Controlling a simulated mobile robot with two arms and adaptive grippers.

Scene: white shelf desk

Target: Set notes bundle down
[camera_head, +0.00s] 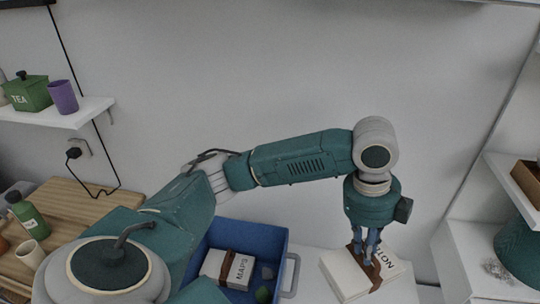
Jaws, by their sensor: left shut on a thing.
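The notes bundle (345,277) is a pale block with a brown strap around it and dark lettering, partly hidden, on its top. It is at the lower right of the head view, over the white desk top (404,291). My left gripper (368,258) points down from above and is shut on the bundle at its strap. I cannot tell whether the bundle's underside touches the desk. My right gripper is not in view.
A blue tray (262,237) left of the bundle holds a bundle marked MAPS (240,270) and small items. A wooden board (75,208) with a green bottle (27,215) and a cup (30,254) is at left. White shelving (482,245) stands at right.

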